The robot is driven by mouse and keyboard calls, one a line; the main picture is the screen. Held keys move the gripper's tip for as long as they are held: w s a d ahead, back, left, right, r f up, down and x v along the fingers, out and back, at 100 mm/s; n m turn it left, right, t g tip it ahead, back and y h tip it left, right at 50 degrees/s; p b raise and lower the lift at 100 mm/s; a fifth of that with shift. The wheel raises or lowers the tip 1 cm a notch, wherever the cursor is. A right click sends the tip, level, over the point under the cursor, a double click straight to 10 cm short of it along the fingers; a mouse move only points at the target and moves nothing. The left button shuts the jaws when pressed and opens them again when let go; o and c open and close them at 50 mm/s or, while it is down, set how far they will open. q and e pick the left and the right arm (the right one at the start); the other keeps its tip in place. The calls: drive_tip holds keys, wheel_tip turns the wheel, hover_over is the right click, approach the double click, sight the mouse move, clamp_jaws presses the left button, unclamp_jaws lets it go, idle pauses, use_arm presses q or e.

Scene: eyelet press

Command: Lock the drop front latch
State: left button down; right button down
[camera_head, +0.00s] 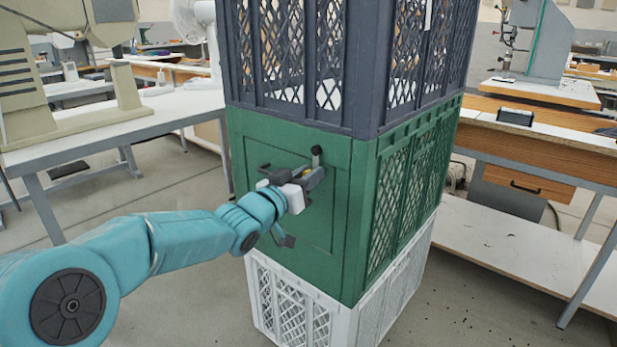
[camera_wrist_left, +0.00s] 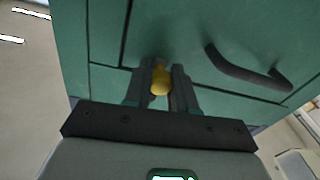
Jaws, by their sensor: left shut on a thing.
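The green crate (camera_head: 405,185) is the middle one of a stack. Its drop front (camera_head: 290,225) sits flush in the frame, upright. My left gripper (camera_head: 313,178) is at the upper right of this panel, shut on a yellow latch knob (camera_wrist_left: 160,80). In the left wrist view the knob is between the two dark fingers, close to the green panel. A dark round-ended piece (camera_head: 316,151) stands up just above the fingers in the head view. A dark bar handle (camera_wrist_left: 245,72) shows on the panel beside the gripper. The fingers hide most of the latch. My right gripper is not in view.
A dark crate (camera_head: 300,120) rests on top of the green one and a white crate (camera_head: 290,300) is below it. Workbenches (camera_head: 120,125) stand at left, with a wooden-edged bench (camera_head: 540,150) at right. The floor in front of the stack is clear.

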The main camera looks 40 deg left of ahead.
use_arm(q)
drive_tip(key=shift+a, duration=0.1)
drive_tip(key=c, duration=0.9)
unclamp_jaws()
drive_tip(key=shift+c, duration=0.2)
drive_tip(key=shift+s, duration=0.1)
drive_tip(key=s+p, duration=0.2)
drive_tip(key=s, duration=1.4)
drive_tip(key=shift+f+p, duration=0.3)
drive_tip(key=shift+f, duration=0.15)
drive_tip(key=shift+s, duration=0.1)
